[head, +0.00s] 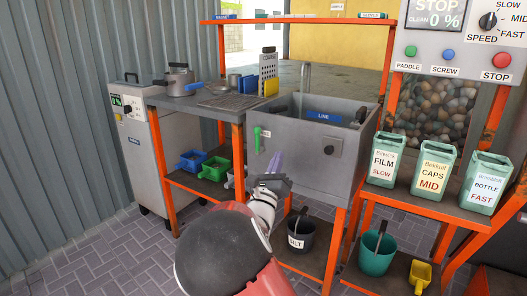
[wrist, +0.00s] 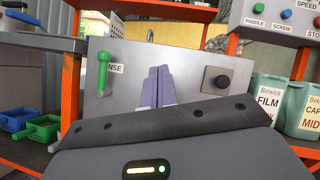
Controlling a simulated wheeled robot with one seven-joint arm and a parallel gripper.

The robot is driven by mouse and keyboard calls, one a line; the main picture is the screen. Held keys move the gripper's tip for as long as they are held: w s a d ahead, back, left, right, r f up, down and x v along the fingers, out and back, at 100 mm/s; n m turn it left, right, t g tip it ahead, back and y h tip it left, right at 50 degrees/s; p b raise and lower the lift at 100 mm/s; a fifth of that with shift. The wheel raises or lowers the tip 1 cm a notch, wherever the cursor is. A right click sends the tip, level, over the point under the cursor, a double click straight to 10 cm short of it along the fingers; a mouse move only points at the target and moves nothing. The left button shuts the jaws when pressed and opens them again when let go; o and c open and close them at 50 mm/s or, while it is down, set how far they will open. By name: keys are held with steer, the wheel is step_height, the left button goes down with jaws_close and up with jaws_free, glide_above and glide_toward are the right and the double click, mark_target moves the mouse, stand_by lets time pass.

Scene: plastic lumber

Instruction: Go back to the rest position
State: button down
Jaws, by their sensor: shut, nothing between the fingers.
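My gripper (head: 275,164) is in front of the grey sink unit (head: 300,150), with its purple fingers pointing at the unit's front panel. In the wrist view the two purple fingers (wrist: 157,88) lie side by side and shut, with nothing between them. They sit between the green lever (wrist: 102,72) on the left and the black knob (wrist: 222,82) on the right. Whether the fingertips touch the panel cannot be told. My arm crosses the lower middle of the head view and hides part of the lower shelf.
Teal bins labelled FILM (head: 384,160), CAPS (head: 434,170) and BOTTLE (head: 484,182) stand on the right bench. A dark bucket (head: 299,236), a teal bucket (head: 375,254) and a yellow scoop (head: 420,273) are low down. A grey cabinet (head: 145,150) stands left. Paved floor (head: 90,250) is clear at lower left.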

steer(key=s+d+f+m+g+h, duration=0.1)
steer(key=s+d+m+g+h, duration=0.2)
steer(key=s+d+m+g, duration=0.45)
steer(key=s+d+f+m+g+h, duration=0.2)
steer(key=s+d+m+g+h, duration=0.15)
steer(key=d+m+g, duration=0.45)
steer(key=s+d+f+m+g+y, duration=0.35)
steer(key=s+d+m, duration=0.25)
steer(key=s+m, duration=0.3)
steer(key=s+a+f+m+t+y, duration=0.1)
steer(key=s+a+m+t+y, duration=0.1)
steer(key=s+a+m+y, duration=0.9)
steer(key=s+a+y, duration=0.1)
steer(key=s+a, duration=0.3)
steer(key=s, duration=0.3)
steer(key=shift+s+a+t+y, duration=0.25)
steer(key=shift+a+t+y, duration=0.05)
steer(key=shift+t, duration=0.1)
